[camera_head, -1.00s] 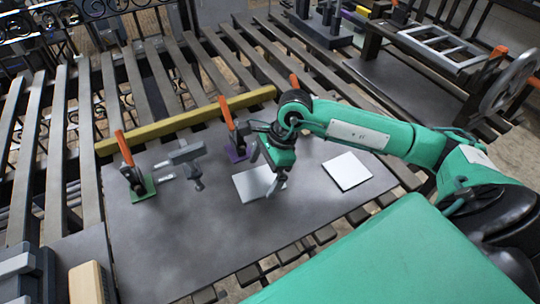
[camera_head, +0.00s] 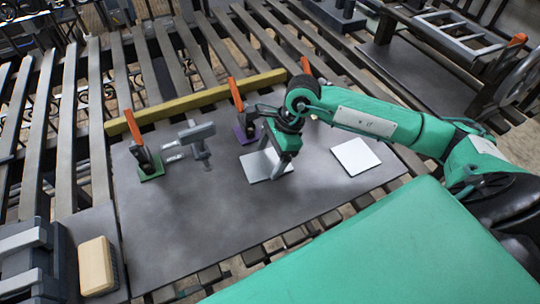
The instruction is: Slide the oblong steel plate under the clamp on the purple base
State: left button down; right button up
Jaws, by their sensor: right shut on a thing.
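The oblong steel plate (camera_head: 257,172) is flat and light grey and lies at or just above the dark table, in front of the purple base (camera_head: 246,136). My right gripper (camera_head: 271,164) reaches down from the right and is shut on this plate; its fingers cover part of it. The clamp (camera_head: 237,98) on the purple base has an upright orange handle. My right gripper's wrist stands close beside this clamp and hides part of the gap between plate and base. I cannot tell whether they touch. My left gripper is not in view.
A pale square plate (camera_head: 355,157) lies to the right. A clamp on a green base (camera_head: 151,170) and a grey tool (camera_head: 198,138) stand to the left. A yellow bar (camera_head: 180,108) runs behind. Another orange handle (camera_head: 306,66) shows behind my arm. The table's front is clear.

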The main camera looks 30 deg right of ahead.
aim_at(260, 155)
jog(key=shift+w, duration=0.35)
jog(key=shift+w+a+b, duration=0.1)
jog(key=shift+w+b, duration=0.55)
jog(key=shift+w, duration=0.4)
jog(key=shift+r, duration=0.1)
jog(key=o, duration=1)
jog(key=shift+c, duration=0.2)
jog(key=o, duration=0.3)
jog(key=shift+r, duration=0.2)
jog(key=shift+w+d+r, duration=0.1)
jog(key=shift+d+r, duration=0.1)
jog(key=b+v, duration=0.1)
jog(key=v, duration=0.5)
jog(key=shift+d+r, duration=0.15)
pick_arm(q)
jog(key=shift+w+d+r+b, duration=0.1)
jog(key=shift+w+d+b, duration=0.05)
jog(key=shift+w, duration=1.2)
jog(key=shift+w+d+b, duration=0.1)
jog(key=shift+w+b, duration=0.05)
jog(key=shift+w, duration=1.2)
pick_arm(e)
jog(key=shift+s+v, duration=0.15)
jog(key=shift+v, duration=1.45)
jog(key=shift+s+v, duration=0.2)
jog(key=shift+v, duration=1.4)
